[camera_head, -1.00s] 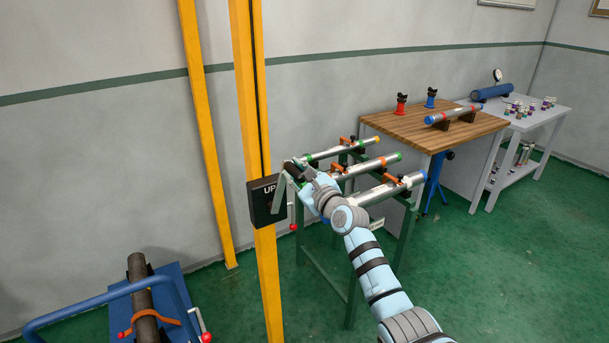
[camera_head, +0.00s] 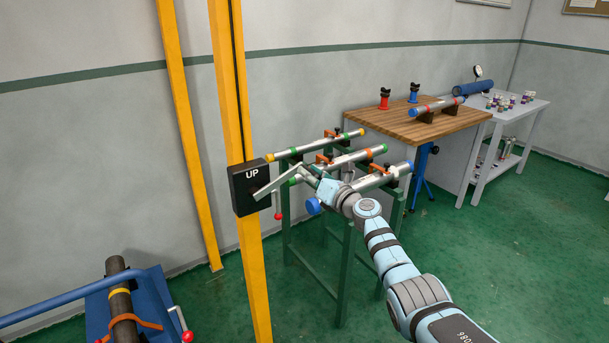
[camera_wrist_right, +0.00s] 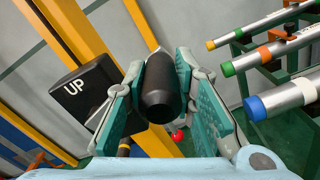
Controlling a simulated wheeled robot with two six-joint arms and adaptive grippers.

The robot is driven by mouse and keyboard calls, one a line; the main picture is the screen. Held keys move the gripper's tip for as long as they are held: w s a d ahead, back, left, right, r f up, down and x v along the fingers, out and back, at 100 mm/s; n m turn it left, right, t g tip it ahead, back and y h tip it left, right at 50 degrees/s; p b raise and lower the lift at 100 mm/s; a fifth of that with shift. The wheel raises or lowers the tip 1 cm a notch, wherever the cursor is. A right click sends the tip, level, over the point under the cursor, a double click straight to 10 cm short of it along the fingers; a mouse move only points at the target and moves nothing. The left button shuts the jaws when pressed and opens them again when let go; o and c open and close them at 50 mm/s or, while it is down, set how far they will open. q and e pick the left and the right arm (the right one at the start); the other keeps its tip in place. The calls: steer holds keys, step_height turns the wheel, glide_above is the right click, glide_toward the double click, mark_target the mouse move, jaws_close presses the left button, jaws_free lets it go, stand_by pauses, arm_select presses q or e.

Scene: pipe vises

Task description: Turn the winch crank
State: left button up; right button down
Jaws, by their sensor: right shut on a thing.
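The winch is a black box (camera_head: 248,186) marked UP on a yellow post; it also shows in the right wrist view (camera_wrist_right: 85,88). Its pale grey crank arm (camera_head: 276,183) slants up to the right from the front of the box. The black crank grip (camera_wrist_right: 161,90) lies between the teal finger pads of my right gripper (camera_wrist_right: 162,95), which is shut on it. In the head view, my right gripper (camera_head: 312,177) hides most of the grip. My left gripper is not in view.
A green rack (camera_head: 345,250) with several capped pipes stands just behind and right of my right gripper. A second yellow post (camera_head: 187,140) is at the left. A blue cart (camera_head: 155,300) with a dark pipe is at lower left. Green floor at right is clear.

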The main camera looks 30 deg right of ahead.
steer(key=a+f+m+b, duration=0.2)
steer(key=f+m+b, duration=0.2)
steer(key=f, duration=0.4)
steer(key=a+f+m+b, duration=0.2)
steer(key=f+m+b, duration=0.2)
steer(key=f, duration=0.4)
steer(key=s+a+f+m+p, duration=0.1)
steer(key=s+a+f+m, duration=0.1)
steer(key=a+m, duration=0.5)
steer(key=shift+s+a+f+m+p, duration=0.35)
steer(key=shift+a+f, duration=0.1)
steer(key=shift+a, duration=2.9)
steer(key=c, duration=1.3)
jaws_free()
steer(key=shift+w, duration=0.1)
